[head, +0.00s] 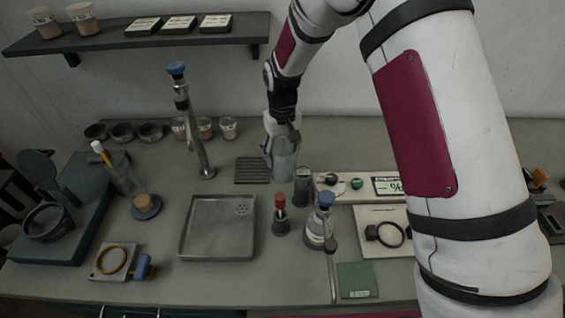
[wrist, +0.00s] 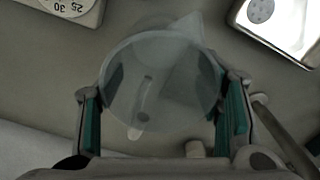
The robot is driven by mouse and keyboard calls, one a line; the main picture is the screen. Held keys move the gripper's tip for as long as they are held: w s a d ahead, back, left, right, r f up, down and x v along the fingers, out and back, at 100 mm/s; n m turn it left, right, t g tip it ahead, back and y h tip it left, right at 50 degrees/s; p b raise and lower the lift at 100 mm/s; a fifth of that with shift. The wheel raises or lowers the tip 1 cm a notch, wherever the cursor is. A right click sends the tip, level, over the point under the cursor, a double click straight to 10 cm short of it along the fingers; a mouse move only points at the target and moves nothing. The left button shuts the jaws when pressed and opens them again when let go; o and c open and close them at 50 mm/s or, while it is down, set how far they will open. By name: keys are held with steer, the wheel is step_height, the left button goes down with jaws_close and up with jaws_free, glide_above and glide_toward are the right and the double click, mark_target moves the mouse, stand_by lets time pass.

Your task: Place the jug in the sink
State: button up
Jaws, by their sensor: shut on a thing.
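My gripper (head: 281,142) is shut on the clear jug (head: 284,166) and holds it beside the ribbed dark mat, to the right of the tap. In the wrist view the translucent jug (wrist: 160,85) sits between the two green-padded fingers, its spout pointing to the upper right. I cannot tell how far its base is above the counter. The sink (head: 190,240) is a shallow square grey basin, nearer the front and left of the jug. It looks empty, with a round drain at its back right. Its corner shows at the upper right of the wrist view (wrist: 299,22).
A tall tap (head: 190,118) with a blue top stands behind the sink. A red-topped bottle (head: 280,216) and a blue-capped flask (head: 320,226) stand right of the sink.

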steer(key=shift+f+b, duration=0.3)
steer(key=shift+f, duration=2.1)
steer(key=shift+f, duration=0.1)
steer(key=o, duration=1.2)
step_height(320, 180, up, 12)
steer(key=shift+r+p, duration=0.15)
steer(key=shift+p, duration=0.45)
